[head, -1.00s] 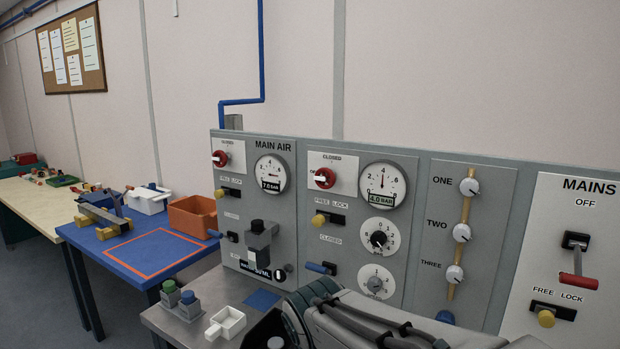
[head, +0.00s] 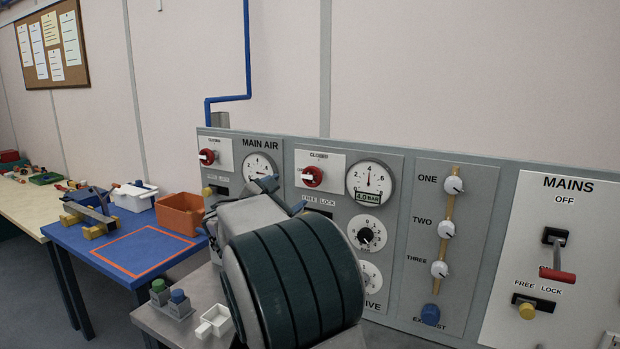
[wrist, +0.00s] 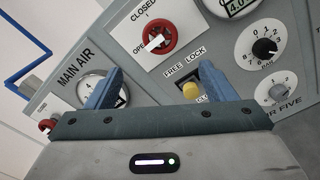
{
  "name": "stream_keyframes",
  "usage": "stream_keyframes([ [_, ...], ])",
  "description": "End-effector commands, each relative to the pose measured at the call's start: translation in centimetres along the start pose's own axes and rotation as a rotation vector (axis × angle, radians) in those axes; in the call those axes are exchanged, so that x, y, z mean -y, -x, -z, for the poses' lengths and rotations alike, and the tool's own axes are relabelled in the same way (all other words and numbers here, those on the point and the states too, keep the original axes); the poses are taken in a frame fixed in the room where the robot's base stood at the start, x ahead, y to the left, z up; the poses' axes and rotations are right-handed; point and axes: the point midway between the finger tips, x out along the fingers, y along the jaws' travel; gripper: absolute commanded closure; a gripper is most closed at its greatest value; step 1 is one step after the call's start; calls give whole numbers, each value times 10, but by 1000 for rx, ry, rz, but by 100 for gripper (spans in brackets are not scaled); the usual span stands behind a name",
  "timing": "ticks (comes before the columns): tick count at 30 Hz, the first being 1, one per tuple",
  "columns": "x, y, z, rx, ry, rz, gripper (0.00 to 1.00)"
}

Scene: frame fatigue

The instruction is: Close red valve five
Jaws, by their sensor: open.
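Red valve five (head: 313,176) is a round red knob with a white handle on a white plate, under the word CLOSED. It also shows in the wrist view (wrist: 172,28), upper middle, with its white handle lying level along the panel and pointing to the word OPEN at its left. The label ending in FIVE is partly hidden. My gripper (head: 283,195) is open and empty, below and left of the valve in the head view. In the wrist view its blue fingers (wrist: 160,78) stand apart below the valve. No contact with the valve shows.
A yellow free-lock knob (wrist: 190,91) appears beside my right finger in the wrist view. A gauge (head: 371,182) reads 4.0 bar. The main air valve (head: 208,157) is at left; the mains switch (head: 556,262) is at right.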

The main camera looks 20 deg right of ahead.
Motion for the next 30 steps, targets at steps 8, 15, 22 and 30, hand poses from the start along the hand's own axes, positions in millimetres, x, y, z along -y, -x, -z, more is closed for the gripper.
stream_keyframes([
  [8,-1,-45,-2,4,5,2,23],
  [15,-1,-96,-2,2,3,2,23],
  [22,0,-127,-2,1,2,1,23],
  [30,0,-136,0,0,1,-1,23],
])
